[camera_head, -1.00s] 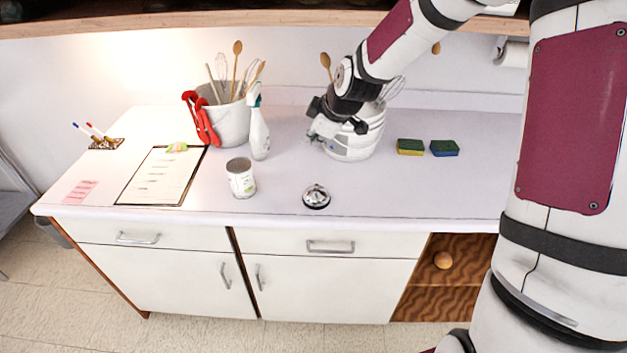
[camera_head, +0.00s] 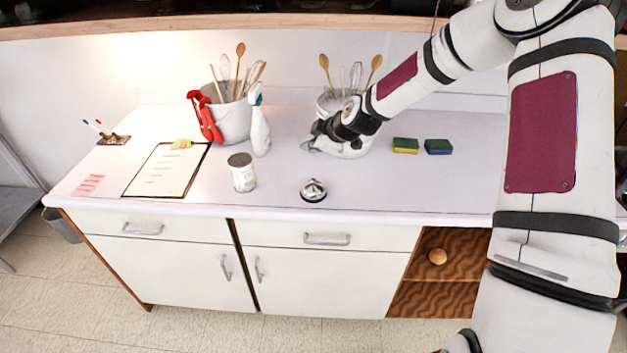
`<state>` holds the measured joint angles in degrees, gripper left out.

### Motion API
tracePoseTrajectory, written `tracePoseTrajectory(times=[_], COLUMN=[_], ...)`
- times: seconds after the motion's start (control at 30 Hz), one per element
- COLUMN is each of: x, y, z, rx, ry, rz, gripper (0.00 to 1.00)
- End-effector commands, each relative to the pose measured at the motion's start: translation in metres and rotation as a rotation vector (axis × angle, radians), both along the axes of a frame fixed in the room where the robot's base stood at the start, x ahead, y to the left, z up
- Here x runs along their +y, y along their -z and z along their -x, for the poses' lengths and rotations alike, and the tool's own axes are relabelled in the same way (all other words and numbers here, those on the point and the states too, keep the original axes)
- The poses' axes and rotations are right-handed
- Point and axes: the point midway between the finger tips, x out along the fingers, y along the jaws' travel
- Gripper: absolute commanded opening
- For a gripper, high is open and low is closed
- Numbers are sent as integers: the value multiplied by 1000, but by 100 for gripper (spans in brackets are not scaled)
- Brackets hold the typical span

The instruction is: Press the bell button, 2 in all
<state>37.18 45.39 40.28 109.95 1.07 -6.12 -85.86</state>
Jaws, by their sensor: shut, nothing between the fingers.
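The bell (camera_head: 313,190) is a silver dome with a button on top and a dark base. It stands near the front edge of the counter, left of the middle of the picture. My gripper (camera_head: 309,146) is behind the bell and apart from it, in front of the right utensil bucket. Its fingers are small in the picture; they are shut with nothing seen between them. The bell is fully in view.
An open can (camera_head: 242,172) stands left of the bell, with a spray bottle (camera_head: 260,125) behind it. A clipboard (camera_head: 168,171) lies farther left. Two sponges, the nearer one (camera_head: 405,146), lie right of my gripper. The counter (camera_head: 400,190) right of the bell is clear.

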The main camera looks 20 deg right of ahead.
Motion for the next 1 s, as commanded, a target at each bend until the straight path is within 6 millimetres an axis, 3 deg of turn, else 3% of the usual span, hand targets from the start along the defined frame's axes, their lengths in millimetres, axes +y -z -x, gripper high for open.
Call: tracePoseTrajectory(times=[0.6, 1.0], x=[0, 0], y=[70, 87], z=[0, 0], rx=[4, 1], ry=[0, -1], rz=[-1, 0], gripper=[0, 0])
